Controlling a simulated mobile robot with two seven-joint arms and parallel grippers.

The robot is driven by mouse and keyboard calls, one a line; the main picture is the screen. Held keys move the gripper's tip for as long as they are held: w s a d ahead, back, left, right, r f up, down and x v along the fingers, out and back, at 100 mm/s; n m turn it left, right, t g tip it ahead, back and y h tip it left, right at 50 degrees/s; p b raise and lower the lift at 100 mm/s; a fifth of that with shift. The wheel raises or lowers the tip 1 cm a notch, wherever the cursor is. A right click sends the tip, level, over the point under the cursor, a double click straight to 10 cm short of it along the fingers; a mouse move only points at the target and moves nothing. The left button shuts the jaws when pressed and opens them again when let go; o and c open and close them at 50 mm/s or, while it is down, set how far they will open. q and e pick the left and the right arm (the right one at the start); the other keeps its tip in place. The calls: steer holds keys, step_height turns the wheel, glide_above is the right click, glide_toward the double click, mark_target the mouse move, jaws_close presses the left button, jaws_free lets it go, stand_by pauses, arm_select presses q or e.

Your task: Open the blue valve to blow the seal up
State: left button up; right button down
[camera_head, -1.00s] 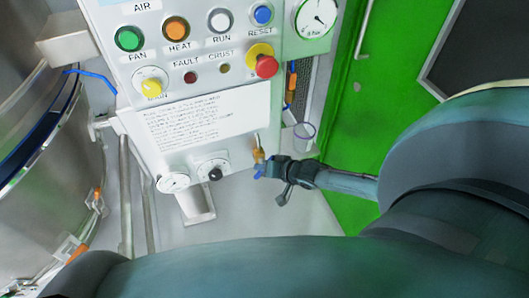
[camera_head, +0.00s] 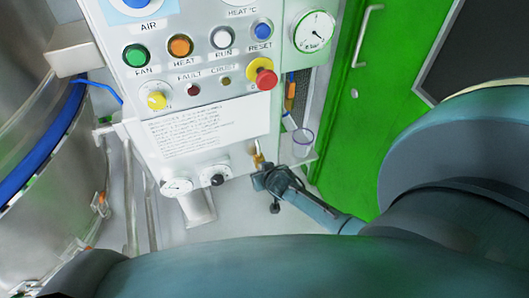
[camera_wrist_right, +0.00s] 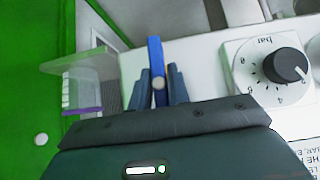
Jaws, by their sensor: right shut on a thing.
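The blue valve has a brass body (camera_head: 257,158) at the lower right edge of the control panel. Its blue handle (camera_wrist_right: 156,62) shows upright between the fingers in the right wrist view. My right gripper (camera_head: 262,177) is shut on this handle and hides most of it in the head view. The seal, seen as a bright blue band (camera_head: 48,146), runs around the steel vessel (camera_head: 30,80) at the left. My left gripper is out of view.
The control panel (camera_head: 205,135) carries buttons and a red emergency stop (camera_head: 266,78). A pressure knob (camera_wrist_right: 286,66) sits close beside my right gripper. A clear cup (camera_head: 302,142) stands right of the valve. A green door (camera_head: 385,110) is further right.

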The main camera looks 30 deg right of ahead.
stand_by(0.4)
steer(key=c, duration=1.3)
jaws_free()
steer(key=v, duration=1.3)
steer(key=shift+r, duration=0.1)
steer(key=s+a+n+y, duration=0.1)
steer(key=s+a, duration=0.2)
steer(key=a, duration=0.1)
steer(key=s+a+f+n+y, duration=0.1)
steer(key=s+a+n+y, duration=0.1)
steer(key=s+a, duration=0.1)
steer(key=s+a+n+t+y, duration=0.1)
steer(key=s+a+n+y, duration=0.1)
steer(key=a, duration=0.3)
steer(key=shift+s+a+f, duration=0.15)
steer(key=shift+s+f, duration=0.05)
steer(key=shift+s, duration=0.45)
